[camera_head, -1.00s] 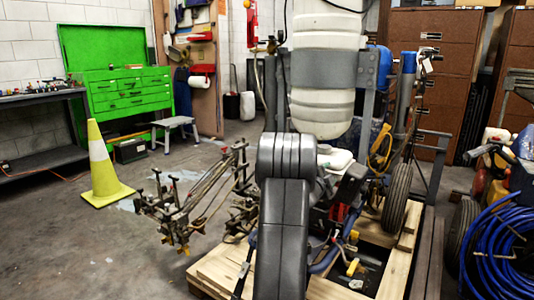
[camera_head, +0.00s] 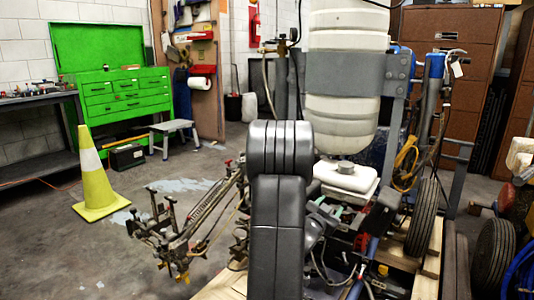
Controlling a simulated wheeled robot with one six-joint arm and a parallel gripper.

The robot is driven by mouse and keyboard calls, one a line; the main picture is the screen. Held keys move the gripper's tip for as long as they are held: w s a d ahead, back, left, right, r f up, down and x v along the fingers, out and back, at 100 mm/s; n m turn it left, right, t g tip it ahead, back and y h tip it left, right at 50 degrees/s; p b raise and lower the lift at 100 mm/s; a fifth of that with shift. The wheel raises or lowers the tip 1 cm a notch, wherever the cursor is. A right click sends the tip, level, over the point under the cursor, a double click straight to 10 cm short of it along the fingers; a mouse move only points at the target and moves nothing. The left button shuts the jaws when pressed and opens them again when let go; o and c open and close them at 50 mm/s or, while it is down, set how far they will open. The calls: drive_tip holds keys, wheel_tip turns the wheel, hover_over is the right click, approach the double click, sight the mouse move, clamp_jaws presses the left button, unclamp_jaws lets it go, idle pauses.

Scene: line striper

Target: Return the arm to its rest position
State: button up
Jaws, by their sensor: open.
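My own dark grey arm link rises through the middle of the view and hides part of what stands behind it. My gripper does not show in this view, so its jaws cannot be seen. The line striper stands right behind the arm, with a tall white tank (camera_head: 343,120) in a grey metal bracket (camera_head: 343,74). A smaller white container (camera_head: 345,178) sits below the tank. The striper's spray-arm assembly (camera_head: 175,235) reaches out to the left of my arm.
A yellow cone (camera_head: 95,185) stands on the floor at left. A green tool chest (camera_head: 125,97), a grey step stool (camera_head: 175,133) and a dark workbench (camera_head: 35,130) stand behind. A black tyre (camera_head: 423,218) and wooden pallet boards (camera_head: 222,286) are close at right and below.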

drive_tip(key=shift+w+a+f+n+p, duration=0.1)
drive_tip(key=shift+a+f+n+p, duration=0.15)
drive_tip(key=shift+f+n, duration=0.25)
drive_tip(key=shift+w+a+f+n+p, duration=0.1)
drive_tip(key=shift+a+f+n+p, duration=0.2)
drive_tip(key=shift+n, duration=0.3)
